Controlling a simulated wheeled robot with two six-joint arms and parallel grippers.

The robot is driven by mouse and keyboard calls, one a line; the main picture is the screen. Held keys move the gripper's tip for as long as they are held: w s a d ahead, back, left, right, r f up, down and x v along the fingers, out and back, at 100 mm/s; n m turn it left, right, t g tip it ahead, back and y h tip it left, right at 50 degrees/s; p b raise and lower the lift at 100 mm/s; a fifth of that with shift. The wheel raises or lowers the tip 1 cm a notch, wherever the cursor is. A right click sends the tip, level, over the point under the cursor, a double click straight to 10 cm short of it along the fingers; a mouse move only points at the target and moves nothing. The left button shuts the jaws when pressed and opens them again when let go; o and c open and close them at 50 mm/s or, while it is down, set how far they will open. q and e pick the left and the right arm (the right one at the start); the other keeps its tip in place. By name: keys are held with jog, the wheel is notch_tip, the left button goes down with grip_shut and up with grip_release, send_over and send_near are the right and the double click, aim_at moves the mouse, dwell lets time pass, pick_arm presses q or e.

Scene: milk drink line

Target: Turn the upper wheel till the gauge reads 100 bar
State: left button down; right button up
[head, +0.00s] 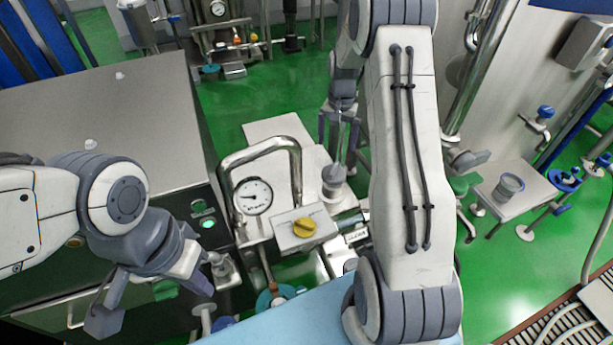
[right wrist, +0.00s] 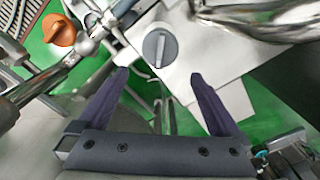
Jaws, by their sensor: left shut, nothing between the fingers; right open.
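The pressure gauge (head: 252,196) has a white dial with a dark needle pointing left; its numbers are too small to read. A yellow knob (head: 305,227) sits on a pale box right of the gauge. In the right wrist view a round grey knob (right wrist: 160,48) with a raised bar lies beyond the fingertips, and an orange knob (right wrist: 59,30) is at upper left. I cannot tell which is the upper wheel. My right gripper (head: 339,143) is open above an upright metal fitting (head: 334,178); its fingers (right wrist: 160,78) hold nothing. My left gripper (head: 200,281) is shut and empty, left of the gauge.
A bent steel pipe (head: 262,148) arches over the gauge. A large grey cabinet (head: 110,110) stands at left, with a green-lit button (head: 207,223). A small table with a metal cup (head: 508,186) stands at right. Green floor (head: 285,82) is open behind the machine.

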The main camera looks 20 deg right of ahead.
aim_at(334, 168)
notch_tip(334, 168, down, 10)
jog(key=n+p, duration=0.2)
jog(key=n, duration=0.3)
jog(key=n+p, duration=0.3)
jog(key=n, duration=0.3)
jog(key=n+p, duration=0.2)
jog(key=n, duration=0.4)
jog(key=shift+f, duration=0.25)
jog(key=shift+c, duration=0.3)
jog(key=c, duration=1.1)
